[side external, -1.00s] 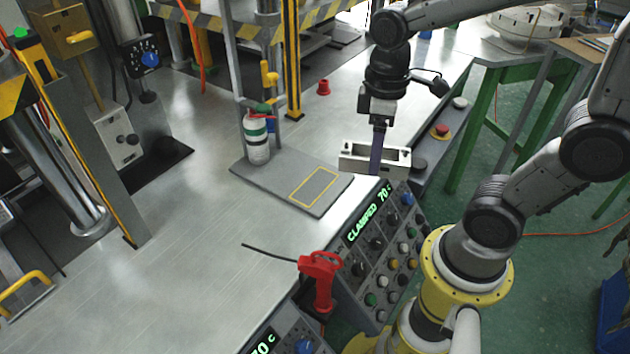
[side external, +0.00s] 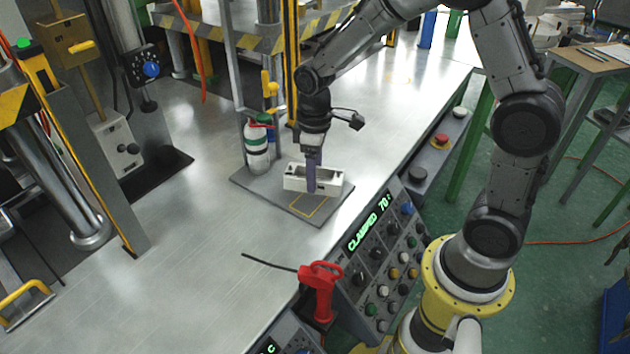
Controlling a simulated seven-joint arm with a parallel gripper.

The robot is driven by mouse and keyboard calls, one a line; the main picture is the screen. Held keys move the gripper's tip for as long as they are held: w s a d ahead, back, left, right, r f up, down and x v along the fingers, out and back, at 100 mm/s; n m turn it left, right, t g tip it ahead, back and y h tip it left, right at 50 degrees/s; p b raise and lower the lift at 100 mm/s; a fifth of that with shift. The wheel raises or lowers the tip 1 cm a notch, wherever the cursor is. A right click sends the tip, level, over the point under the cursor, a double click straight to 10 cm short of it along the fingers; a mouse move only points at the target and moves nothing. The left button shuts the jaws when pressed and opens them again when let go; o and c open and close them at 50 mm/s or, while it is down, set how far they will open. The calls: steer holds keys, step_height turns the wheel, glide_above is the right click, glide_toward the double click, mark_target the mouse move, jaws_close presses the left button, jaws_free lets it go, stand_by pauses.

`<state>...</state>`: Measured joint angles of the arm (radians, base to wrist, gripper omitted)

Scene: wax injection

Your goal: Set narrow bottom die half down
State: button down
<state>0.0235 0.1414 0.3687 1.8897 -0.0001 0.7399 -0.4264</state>
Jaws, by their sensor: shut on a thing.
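The narrow bottom die half is a pale, long block (side external: 331,181) with an open hollow in its top. My gripper (side external: 311,186) points down and is shut on its near wall. The block is over the far part of the grey plate (side external: 262,189), just behind the yellow outlined rectangle (side external: 309,205). I cannot tell whether it touches the plate or hangs slightly above it. My fingers hide part of its near side.
A white and green bottle (side external: 257,150) stands at the plate's back left corner, near an upright post. A control panel (side external: 383,250) and a red-handled tool (side external: 320,285) lie in front.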

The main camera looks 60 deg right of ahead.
steer(key=shift+f, duration=1.4)
steer(key=shift+f, duration=0.1)
steer(key=shift+c, duration=0.5)
jaws_free()
steer(key=shift+f, duration=0.1)
step_height(320, 180, up, 11)
steer(key=s+r+m+t, duration=0.2)
steer(key=s+r, duration=0.2)
steer(key=s, duration=0.5)
steer(key=s+r+m+t, duration=0.2)
steer(key=s+r+t, duration=0.1)
steer(key=s, duration=0.7)
steer(key=shift+s+a+r+m+t, duration=0.25)
steer(key=shift+a+r+m+t, duration=0.05)
steer(key=shift+a+r, duration=0.15)
